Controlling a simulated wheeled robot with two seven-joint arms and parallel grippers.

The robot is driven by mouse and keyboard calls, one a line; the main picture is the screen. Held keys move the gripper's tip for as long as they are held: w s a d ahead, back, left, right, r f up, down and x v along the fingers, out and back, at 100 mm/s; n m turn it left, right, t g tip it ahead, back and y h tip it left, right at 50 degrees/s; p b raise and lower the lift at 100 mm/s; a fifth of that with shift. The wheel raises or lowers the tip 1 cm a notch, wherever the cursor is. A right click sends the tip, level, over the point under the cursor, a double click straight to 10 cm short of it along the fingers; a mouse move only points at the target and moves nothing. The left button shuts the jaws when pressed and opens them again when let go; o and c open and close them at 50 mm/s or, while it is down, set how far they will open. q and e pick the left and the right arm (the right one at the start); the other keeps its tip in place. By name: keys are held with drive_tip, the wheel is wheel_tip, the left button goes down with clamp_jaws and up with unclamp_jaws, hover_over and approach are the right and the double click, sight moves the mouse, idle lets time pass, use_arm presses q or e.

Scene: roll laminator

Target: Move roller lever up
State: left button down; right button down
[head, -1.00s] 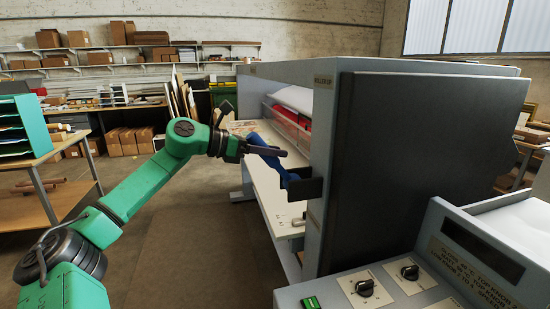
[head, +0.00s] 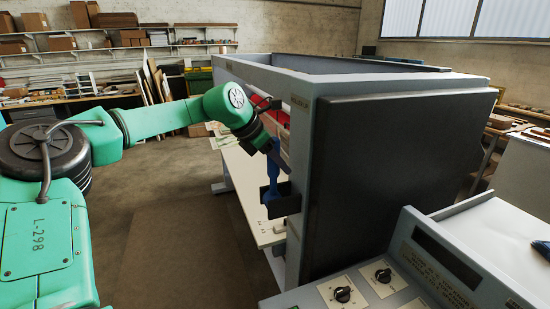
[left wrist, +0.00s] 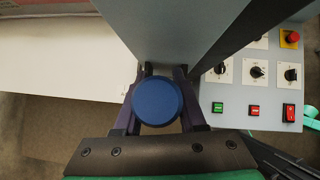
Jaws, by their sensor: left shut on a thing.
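The roller lever (head: 273,180) is a blue handle on a dark bracket (head: 282,201) at the near left edge of the laminator. It stands close to upright in the head view. My left gripper (head: 273,152) is at the lever's upper end, its fingers partly hidden behind my wrist. In the left wrist view the lever's round blue knob (left wrist: 157,102) sits between the two dark fingers (left wrist: 158,88), which are shut on it. My right gripper is not in view.
The grey laminator housing (head: 400,150) fills the right side. A control panel with black knobs (head: 342,294) lies in front of it. The white feed table (head: 248,200) runs along its left side. The floor (head: 180,230) left of it is clear.

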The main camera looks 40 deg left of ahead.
use_arm(q)
drive_tip(key=shift+r, duration=0.2)
drive_tip(key=c, duration=0.6)
unclamp_jaws()
drive_tip(key=shift+o, duration=0.7)
drive_tip(key=shift+w+d+f, duration=0.1)
drive_tip(key=b+v, duration=0.4)
drive_tip(key=v, duration=1)
drive_tip(key=shift+r, duration=0.2)
